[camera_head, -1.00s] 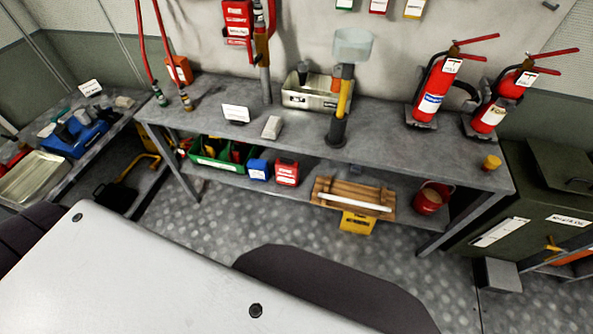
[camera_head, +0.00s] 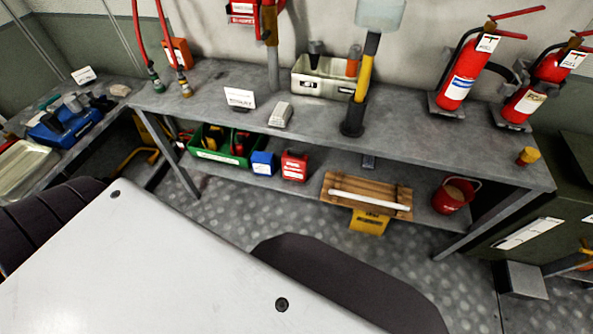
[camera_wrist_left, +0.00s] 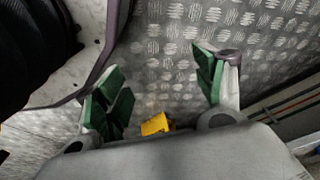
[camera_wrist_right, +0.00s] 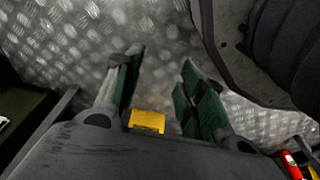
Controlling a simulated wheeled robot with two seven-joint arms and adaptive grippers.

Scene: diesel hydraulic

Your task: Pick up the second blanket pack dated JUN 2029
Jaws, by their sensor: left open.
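No date of JUN 2029 is readable, and I cannot tell which item is a blanket pack. A small red box with white print (camera_head: 294,167) and a blue box (camera_head: 263,162) stand side by side on the lower shelf. A red labelled pack (camera_head: 244,10) hangs on the wall at the top, partly cut off. My left gripper (camera_wrist_left: 160,80) is open and empty in the left wrist view, over bare floor. My right gripper (camera_wrist_right: 162,62) is open and empty in the right wrist view, also over floor. Neither gripper shows in the head view.
The grey workbench (camera_head: 225,78) carries a metal tray (camera_head: 322,88), a blank-looking card (camera_head: 240,97) and two extinguishers (camera_head: 465,75). Below are a green bin (camera_head: 215,158), wooden planks (camera_head: 368,195) and a red bucket (camera_head: 452,195). Patterned floor (camera_head: 235,205) in front is clear.

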